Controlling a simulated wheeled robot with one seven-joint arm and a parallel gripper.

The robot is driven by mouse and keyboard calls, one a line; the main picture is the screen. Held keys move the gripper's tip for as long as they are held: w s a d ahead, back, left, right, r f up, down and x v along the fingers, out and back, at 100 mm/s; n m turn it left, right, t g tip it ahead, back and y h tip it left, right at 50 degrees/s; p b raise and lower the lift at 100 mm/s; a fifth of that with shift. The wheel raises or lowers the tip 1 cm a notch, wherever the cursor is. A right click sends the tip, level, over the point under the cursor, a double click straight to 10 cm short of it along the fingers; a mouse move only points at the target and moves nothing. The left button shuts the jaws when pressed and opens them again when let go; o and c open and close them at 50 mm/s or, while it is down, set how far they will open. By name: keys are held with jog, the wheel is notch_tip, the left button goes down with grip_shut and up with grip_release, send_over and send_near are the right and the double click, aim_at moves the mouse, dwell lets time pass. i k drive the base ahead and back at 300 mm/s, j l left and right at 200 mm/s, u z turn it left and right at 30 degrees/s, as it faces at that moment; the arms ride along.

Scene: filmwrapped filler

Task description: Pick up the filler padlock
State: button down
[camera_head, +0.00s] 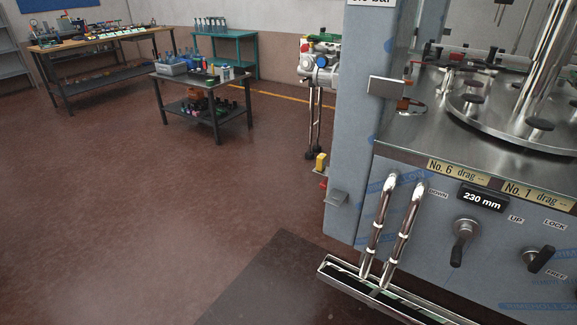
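The filler (352,150) stands at the right, a grey-blue machine with film on its panels and a steel deck. I cannot clearly make out a padlock. A small yellow block (321,161) with a red part (323,183) below it sits at the left edge of the filler's column; it is too small to tell whether it is the padlock. A lever switch marked LOCK and FREE (541,259) is on the front panel. My gripper is not in view.
Two chrome tubes (402,235) run down to a steel trough (345,275) that juts out low at the filler's front. A small dark table (218,81) with bottles, a long workbench (105,36) and a green table (229,34) stand at the back. The brown floor at left is clear.

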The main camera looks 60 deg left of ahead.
aim_at(322, 159)
jog(key=u, duration=2.05)
